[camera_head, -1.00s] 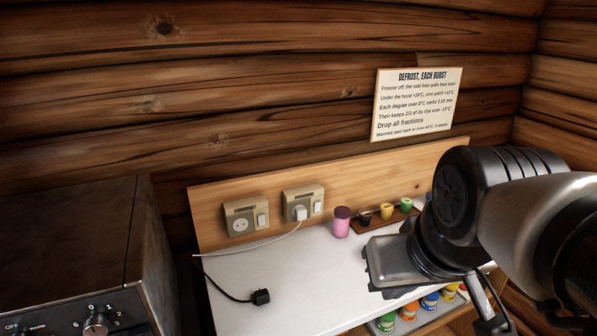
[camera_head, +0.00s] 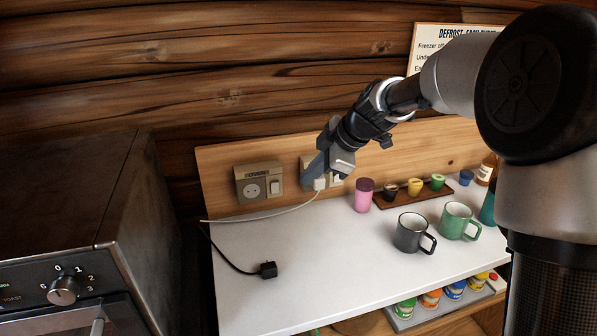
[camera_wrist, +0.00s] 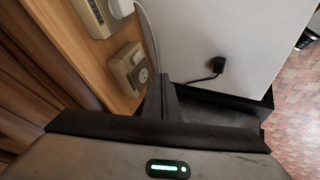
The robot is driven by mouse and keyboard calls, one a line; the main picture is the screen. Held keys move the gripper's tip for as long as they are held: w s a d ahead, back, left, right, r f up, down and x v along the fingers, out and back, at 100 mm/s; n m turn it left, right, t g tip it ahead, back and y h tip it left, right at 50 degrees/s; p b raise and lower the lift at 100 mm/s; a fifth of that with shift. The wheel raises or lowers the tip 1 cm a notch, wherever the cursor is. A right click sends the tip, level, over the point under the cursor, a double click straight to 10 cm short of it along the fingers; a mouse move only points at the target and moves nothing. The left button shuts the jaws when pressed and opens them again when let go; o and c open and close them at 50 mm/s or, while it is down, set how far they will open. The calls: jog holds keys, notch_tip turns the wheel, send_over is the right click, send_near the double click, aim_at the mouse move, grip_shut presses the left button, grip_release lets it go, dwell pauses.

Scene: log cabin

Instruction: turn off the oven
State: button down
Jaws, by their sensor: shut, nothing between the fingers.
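The oven (camera_head: 125,215) stands at the left in the head view, with a front knob (camera_head: 63,291) marked with numbers. A left socket (camera_head: 260,183) with a rocker switch is on the wooden backboard and looks empty; it also shows in the wrist view (camera_wrist: 130,70). A white plug (camera_head: 319,184) sits in the right socket, its white cable running left toward the oven. My gripper (camera_head: 313,170) is shut and empty, in front of the right socket and partly hiding it. In the wrist view its fingers (camera_wrist: 165,88) point toward the left socket's side. Contact cannot be told.
A black plug (camera_head: 268,270) lies loose on the white counter (camera_head: 330,275). A pink cup (camera_head: 363,195), a grey mug (camera_head: 411,233) and a green mug (camera_head: 458,221) stand to the right. A small tray (camera_head: 414,194) holds little cups.

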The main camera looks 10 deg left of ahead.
aim_at(275, 187)
jog(key=shift+w+a+f+n+y, duration=0.3)
jog(key=shift+w+a+f+n, duration=0.55)
jog(key=shift+w+f, duration=0.25)
jog(key=w+a+f+p, duration=0.2)
jog(key=w+a+f, duration=0.4)
jog(key=a+f, duration=0.1)
jog(key=shift+a+p, duration=0.25)
jog(key=shift+p, duration=0.05)
jog(key=shift+w+f, duration=0.1)
jog(key=shift+f, duration=0.05)
